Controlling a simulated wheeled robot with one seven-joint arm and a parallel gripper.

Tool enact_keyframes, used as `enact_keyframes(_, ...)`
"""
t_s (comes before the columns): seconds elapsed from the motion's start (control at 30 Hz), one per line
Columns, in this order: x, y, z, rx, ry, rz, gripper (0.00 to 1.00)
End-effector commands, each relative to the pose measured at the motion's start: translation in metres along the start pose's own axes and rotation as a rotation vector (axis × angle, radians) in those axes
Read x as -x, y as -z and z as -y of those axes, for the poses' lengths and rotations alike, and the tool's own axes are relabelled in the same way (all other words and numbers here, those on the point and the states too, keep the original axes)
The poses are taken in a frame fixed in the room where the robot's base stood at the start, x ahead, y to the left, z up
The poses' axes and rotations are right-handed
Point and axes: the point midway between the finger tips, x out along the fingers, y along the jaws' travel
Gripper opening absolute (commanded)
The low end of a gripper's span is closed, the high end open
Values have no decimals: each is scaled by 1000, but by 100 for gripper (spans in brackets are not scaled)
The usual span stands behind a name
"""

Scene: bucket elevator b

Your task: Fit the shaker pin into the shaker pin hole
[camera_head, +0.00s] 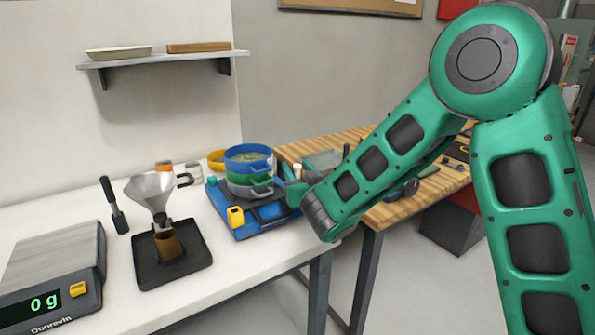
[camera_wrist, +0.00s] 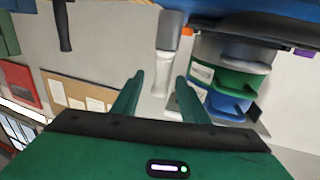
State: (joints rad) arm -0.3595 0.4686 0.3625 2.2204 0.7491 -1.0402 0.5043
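The shaker is a blue base (camera_head: 222,205) carrying a stack of a grey, a green and a blue round vessel (camera_head: 248,153). The stack appears upside down at the right of the wrist view (camera_wrist: 235,82). A pale post with a white end (camera_wrist: 163,70), perhaps the shaker pin, shows between my fingers; a pale piece beside the stack (camera_head: 297,171) may be the same. My gripper (camera_wrist: 157,88) is open, its green fingers on either side of the post in the picture. I cannot tell whether they touch it. The pin hole is not identifiable.
A scale reading 0 g (camera_head: 55,275) and a funnel on a stand (camera_head: 152,190) sit left on the white table (camera_head: 235,270). A wooden table (camera_head: 400,208) with several items lies behind my arm. A dark post (camera_wrist: 63,25) stands left in the wrist view.

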Motion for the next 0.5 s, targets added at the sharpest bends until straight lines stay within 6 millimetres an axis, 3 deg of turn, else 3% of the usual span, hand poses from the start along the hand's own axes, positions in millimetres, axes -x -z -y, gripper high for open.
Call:
enact_keyframes(0.23, 10, 0, 0, 1, 1, 1, 40)
enact_keyframes(0.5, 48, 0, 1, 3, 3, 3, 40)
